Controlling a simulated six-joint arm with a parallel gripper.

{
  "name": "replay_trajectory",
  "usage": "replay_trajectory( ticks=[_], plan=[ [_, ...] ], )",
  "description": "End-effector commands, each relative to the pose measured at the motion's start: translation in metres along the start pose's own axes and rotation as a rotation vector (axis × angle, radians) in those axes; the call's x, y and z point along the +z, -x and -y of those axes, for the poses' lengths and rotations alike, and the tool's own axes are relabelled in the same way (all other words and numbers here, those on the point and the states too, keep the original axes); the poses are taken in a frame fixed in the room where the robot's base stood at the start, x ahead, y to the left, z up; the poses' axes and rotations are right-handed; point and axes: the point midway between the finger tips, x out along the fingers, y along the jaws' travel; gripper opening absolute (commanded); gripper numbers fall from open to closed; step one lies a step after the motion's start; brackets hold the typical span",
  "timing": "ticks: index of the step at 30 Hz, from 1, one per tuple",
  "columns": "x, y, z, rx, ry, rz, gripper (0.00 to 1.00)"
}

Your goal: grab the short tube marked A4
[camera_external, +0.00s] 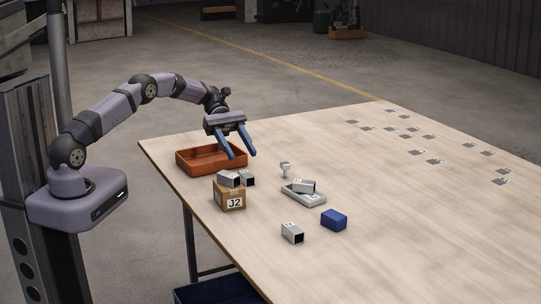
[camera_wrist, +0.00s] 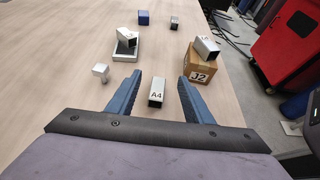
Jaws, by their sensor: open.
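The short tube marked A4 (camera_wrist: 156,94) is a grey square metal tube with a white label. In the wrist view it stands out between my two open fingers, with clear gaps on both sides. My gripper (camera_wrist: 158,82) is open and empty. In the external view my gripper (camera_external: 238,157) hangs above the table near the orange tray, pointing down. A tube (camera_external: 248,178) behind the box marked J2 appears to be the A4 one; its label cannot be read there and the box may hide part of it.
The cardboard box J2 (camera_wrist: 200,70) with another tube (camera_wrist: 206,48) on top stands close right of A4. A small pale fitting (camera_wrist: 101,71), a blue block (camera_wrist: 143,17) and another tube (camera_wrist: 174,22) stand apart. The orange tray (camera_external: 190,168) is empty.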

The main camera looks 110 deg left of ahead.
Motion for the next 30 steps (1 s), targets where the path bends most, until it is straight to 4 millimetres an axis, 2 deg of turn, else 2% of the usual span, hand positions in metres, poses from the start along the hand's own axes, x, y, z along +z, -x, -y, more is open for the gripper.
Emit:
replay_trajectory(
  ticks=[3,13,19,24,30],
  plan=[
    [-0.012,-0.006,0.0,-0.002,0.002,0.0,0.47],
    [-0.023,-0.011,0.0,-0.002,0.001,-0.001,0.47],
    [-0.048,-0.024,0.001,-0.003,0.003,0.0,0.47],
    [-0.046,-0.044,0.001,-0.003,0.0,0.0,0.47],
    [-0.046,-0.053,0.0,-0.001,-0.001,-0.001,0.47]
  ],
)
